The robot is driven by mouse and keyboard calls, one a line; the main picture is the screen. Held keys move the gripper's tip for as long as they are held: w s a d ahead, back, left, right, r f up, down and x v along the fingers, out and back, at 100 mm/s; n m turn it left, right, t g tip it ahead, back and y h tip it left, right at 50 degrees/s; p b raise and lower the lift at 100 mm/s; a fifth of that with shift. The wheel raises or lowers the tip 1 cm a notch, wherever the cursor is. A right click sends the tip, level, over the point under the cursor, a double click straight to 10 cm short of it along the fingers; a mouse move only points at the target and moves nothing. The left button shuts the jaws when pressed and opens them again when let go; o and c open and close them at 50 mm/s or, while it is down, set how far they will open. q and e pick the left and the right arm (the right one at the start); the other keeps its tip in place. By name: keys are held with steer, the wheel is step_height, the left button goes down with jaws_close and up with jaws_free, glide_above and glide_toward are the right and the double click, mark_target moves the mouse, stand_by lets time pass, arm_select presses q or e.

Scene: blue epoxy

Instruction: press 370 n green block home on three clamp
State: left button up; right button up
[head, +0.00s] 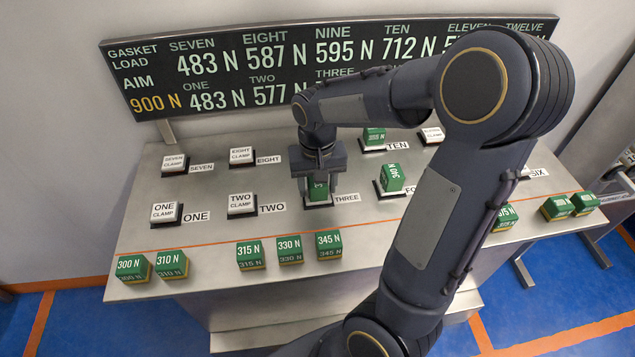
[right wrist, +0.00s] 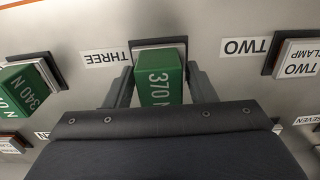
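The green 370 N block (right wrist: 158,75) sits on the square base of the three clamp (right wrist: 160,43), beside the THREE label. In the head view the same block (head: 318,190) shows beneath my right gripper (head: 318,192). My right gripper's fingers (right wrist: 160,85) stand on either side of the block, with narrow gaps showing, so it looks open around it. Whether the block is fully seated is hard to tell. My left gripper is not in view.
A green 340 N block (head: 391,178) is on the neighbouring clamp at right. Clamps one (head: 166,212) and two (head: 241,204) are bare. Several green blocks, including 345 N (head: 328,245), line the front edge. The load board (head: 330,65) stands behind.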

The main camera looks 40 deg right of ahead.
steer(key=shift+o, duration=0.9)
step_height(320, 180, up, 8)
steer(key=shift+f+p, duration=0.1)
steer(key=shift+p, duration=0.3)
steer(key=s+a+n+t+y, duration=0.3)
steer(key=s+a, duration=0.7)
steer(key=s, duration=0.4)
steer(key=n+t, duration=0.1)
steer(key=t, duration=0.1)
steer(key=shift+a+r+t+y, duration=0.2)
steer(key=shift+r+t+y, duration=0.1)
steer(key=shift+y, duration=0.1)
